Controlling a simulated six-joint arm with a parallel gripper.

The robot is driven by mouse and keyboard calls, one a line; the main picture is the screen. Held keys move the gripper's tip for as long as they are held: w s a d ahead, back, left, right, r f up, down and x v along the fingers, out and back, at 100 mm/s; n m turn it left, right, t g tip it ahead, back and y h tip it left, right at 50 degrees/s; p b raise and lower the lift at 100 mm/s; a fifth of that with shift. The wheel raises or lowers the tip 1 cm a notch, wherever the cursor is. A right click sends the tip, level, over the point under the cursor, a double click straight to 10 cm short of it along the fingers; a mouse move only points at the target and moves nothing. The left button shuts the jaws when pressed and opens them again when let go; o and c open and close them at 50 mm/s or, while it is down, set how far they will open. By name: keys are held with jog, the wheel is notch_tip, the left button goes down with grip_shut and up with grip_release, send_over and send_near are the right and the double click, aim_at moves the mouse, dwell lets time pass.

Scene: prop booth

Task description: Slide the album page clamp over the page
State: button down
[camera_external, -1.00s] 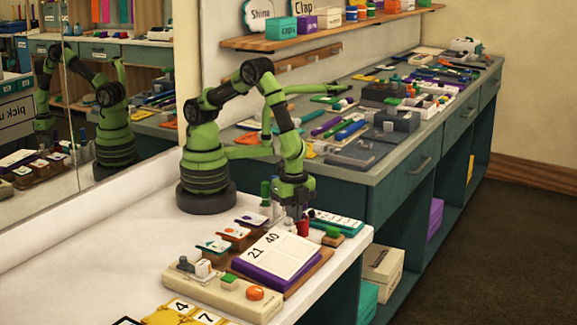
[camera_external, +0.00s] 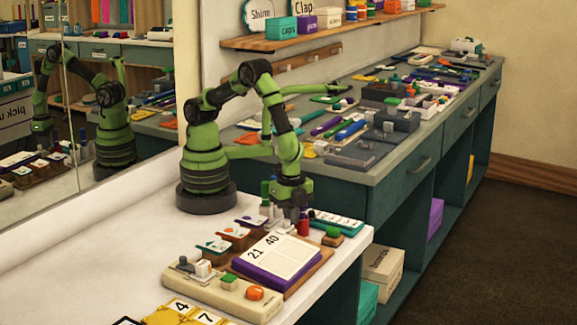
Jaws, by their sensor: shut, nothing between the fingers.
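An open page (camera_external: 278,255) with the printed numbers 21 and 40 lies on a purple album-like base (camera_external: 262,272) on a wooden board (camera_external: 312,272). My gripper (camera_external: 298,208) is shut and empty, pointing down just behind the page's far edge. A small red object (camera_external: 303,229) stands below the fingers; I cannot tell whether they touch. A green block on a small wooden base (camera_external: 332,233) sits to the right of it. I cannot tell for certain which piece is the page clamp.
In front of the album is a cream box (camera_external: 210,288) with a green block and an orange knob on top. Card holders (camera_external: 232,232) stand to its left, a teal card rack (camera_external: 336,220) behind right. Yellow number cards (camera_external: 185,310) lie in front. The white table is clear at left.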

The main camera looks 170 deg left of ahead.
jog(key=shift+d+f, duration=0.15)
jog(key=shift+d, duration=0.1)
jog(key=shift+a+r, duration=0.15)
jog(key=shift+r, duration=1.45)
jog(key=shift+a+r, duration=0.1)
jog(key=shift+r, duration=1.45)
jog(key=shift+r, duration=0.1)
jog(key=s+d+r+m+t+y, duration=0.1)
jog(key=s+d+r+m+t, duration=0.1)
jog(key=d+r, duration=0.45)
jog(key=s+d+r+m+t+y, duration=0.1)
jog(key=s+d+r+m, duration=0.15)
jog(key=r, duration=0.65)
jog(key=s+d+r+m+t, duration=0.2)
jog(key=s+d+r+t, duration=0.2)
jog(key=s, duration=0.6)
jog(key=shift+d, duration=1.2)
